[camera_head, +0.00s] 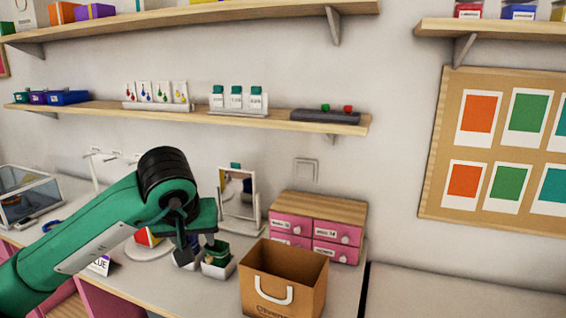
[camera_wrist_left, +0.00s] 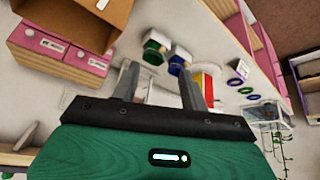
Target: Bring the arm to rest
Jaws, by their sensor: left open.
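My green left arm (camera_head: 110,225) comes in from the left and reaches over the counter. Its left gripper (camera_head: 198,252) points down beside two small containers, one with a green top (camera_head: 218,262). In the left wrist view the gripper (camera_wrist_left: 158,82) shows two grey fingers apart, with nothing between them. The green-topped container (camera_wrist_left: 153,52) and a blue-topped one (camera_wrist_left: 178,64) lie beyond the fingertips. I cannot tell from the head view how high the fingers are above the counter. My right gripper is not in view.
A brown paper bag (camera_head: 283,280) stands right of the gripper, before a pink drawer box (camera_head: 338,238). A mirror (camera_head: 238,200) stands behind. A glass case (camera_head: 30,195) is at the left. Wall shelves (camera_head: 235,119) run above the arm. The counter at the right looks clear.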

